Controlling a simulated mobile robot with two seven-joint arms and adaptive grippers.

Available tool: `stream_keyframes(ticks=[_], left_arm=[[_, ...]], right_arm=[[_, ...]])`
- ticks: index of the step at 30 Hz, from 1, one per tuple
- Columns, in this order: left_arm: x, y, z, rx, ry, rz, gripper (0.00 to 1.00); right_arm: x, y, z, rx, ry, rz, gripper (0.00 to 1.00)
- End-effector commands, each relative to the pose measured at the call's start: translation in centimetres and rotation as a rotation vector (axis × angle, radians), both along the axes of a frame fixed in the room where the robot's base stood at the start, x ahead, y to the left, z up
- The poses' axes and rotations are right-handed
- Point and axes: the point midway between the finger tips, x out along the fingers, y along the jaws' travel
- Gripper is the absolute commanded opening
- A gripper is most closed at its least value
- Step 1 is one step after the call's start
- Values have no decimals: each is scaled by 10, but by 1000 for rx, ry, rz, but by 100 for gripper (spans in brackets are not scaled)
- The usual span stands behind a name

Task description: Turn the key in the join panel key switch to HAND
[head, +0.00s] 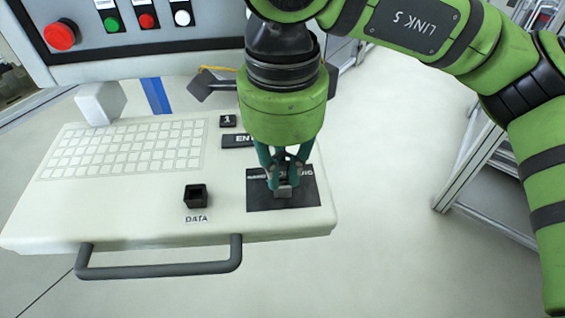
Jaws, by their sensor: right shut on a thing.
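The key switch (259,197) shows as a black label plate at the right end of the white panel shelf. My right gripper (284,188) comes down over this plate from above, its fingers shut on a small grey key (284,193). The key stands at the plate's middle, and the fingers hide much of it. Part of the plate's lettering is covered, so I cannot read which position the key points to. My left gripper is not in view.
The white panel (130,215) has a keypad (120,148), a black DATA socket (197,197) and a grey front handle (160,270). A red emergency button (62,35) and several coloured buttons sit above. Open floor lies right, before a metal frame (475,165).

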Motion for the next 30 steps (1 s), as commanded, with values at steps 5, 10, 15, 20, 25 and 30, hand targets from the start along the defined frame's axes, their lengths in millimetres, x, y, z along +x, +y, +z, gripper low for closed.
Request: stream_keyframes(ticks=[5, 10, 15, 20, 25, 30], left_arm=[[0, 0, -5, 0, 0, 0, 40], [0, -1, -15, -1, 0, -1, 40], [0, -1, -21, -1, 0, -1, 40], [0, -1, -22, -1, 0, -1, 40], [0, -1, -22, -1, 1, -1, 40], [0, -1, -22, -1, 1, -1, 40]], right_arm=[[0, 0, -2, 1, 0, 84, 0], [0, -1, -3, 2, 0, 340, 0], [1, -2, -3, 1, 1, 607, 0], [1, -2, -1, 1, 1, 767, 27], [2, -2, -1, 1, 1, 761, 43], [2, -3, 0, 1, 0, 759, 58]])
